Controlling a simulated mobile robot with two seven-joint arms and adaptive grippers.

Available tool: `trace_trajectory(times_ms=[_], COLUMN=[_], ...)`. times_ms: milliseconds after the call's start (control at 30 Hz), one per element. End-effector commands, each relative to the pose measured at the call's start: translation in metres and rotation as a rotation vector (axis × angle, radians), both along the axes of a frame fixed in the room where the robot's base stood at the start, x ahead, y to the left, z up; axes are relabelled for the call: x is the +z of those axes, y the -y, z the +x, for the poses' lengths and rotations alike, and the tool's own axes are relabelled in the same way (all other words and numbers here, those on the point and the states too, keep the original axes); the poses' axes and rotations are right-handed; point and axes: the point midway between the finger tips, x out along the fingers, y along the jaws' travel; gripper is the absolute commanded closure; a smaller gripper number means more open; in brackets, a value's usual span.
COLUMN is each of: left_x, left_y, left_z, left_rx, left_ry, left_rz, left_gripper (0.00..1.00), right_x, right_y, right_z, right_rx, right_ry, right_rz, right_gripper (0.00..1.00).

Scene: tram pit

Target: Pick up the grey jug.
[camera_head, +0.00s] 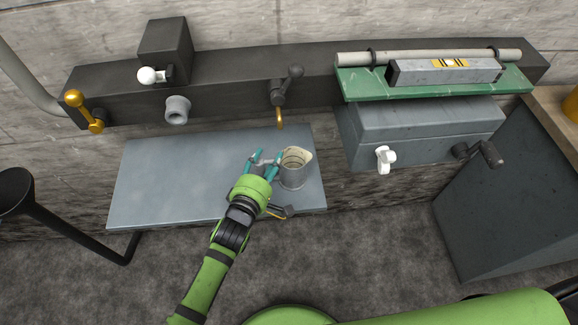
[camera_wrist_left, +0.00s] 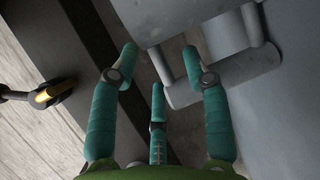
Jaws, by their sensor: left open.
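The grey jug (camera_head: 295,172) stands upright on the blue-grey shelf (camera_head: 150,180), near its right end. Its pale inside shows at the open top. My left gripper (camera_head: 267,156) is just left of the jug, with its teal fingers spread and the right finger close beside the jug's side. Whether they touch, I cannot tell. In the left wrist view the fingers (camera_wrist_left: 160,75) are apart, with grey parts beyond their tips that look like the jug's handle (camera_wrist_left: 222,75) and body. My right gripper is not in view.
A yellow-tipped lever (camera_head: 280,115) hangs from the dark beam behind the jug. A grey box (camera_head: 425,135) with a white knob is right of the shelf, below a green ledge holding a spirit level (camera_head: 445,70). The shelf's left part is clear.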

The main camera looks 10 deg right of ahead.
Motion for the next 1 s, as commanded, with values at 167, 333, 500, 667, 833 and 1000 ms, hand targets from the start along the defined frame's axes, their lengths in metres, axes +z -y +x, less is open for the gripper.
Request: trace_trajectory(times_ms=[167, 333, 500, 667, 833, 1000], left_x=[-0.0021, -0.0024, -0.003, -0.0053, -0.0067, 0.0022], left_y=[0.0045, 0.0043, 0.004, 0.0033, 0.0028, 0.0022], left_z=[0.0087, 0.0085, 0.0083, 0.0076, 0.0072, 0.0073], left_rx=[0.0, 0.0, 0.001, 0.001, 0.002, 0.003], left_ry=[-0.001, -0.001, -0.003, -0.008, -0.01, -0.01], left_rz=[0.0, -0.001, 0.001, 0.005, 0.007, 0.007], left_gripper=[0.53, 0.53, 1.0, 1.0, 1.0, 1.0], right_x=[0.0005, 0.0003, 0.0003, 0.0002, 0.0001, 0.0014], right_y=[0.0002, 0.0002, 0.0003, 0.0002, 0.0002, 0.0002], right_z=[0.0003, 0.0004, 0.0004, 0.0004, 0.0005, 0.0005], right_rx=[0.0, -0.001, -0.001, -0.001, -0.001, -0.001], right_ry=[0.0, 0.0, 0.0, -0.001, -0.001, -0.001], right_rz=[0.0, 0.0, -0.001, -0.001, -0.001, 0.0], right_gripper=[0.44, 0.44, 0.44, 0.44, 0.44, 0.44])
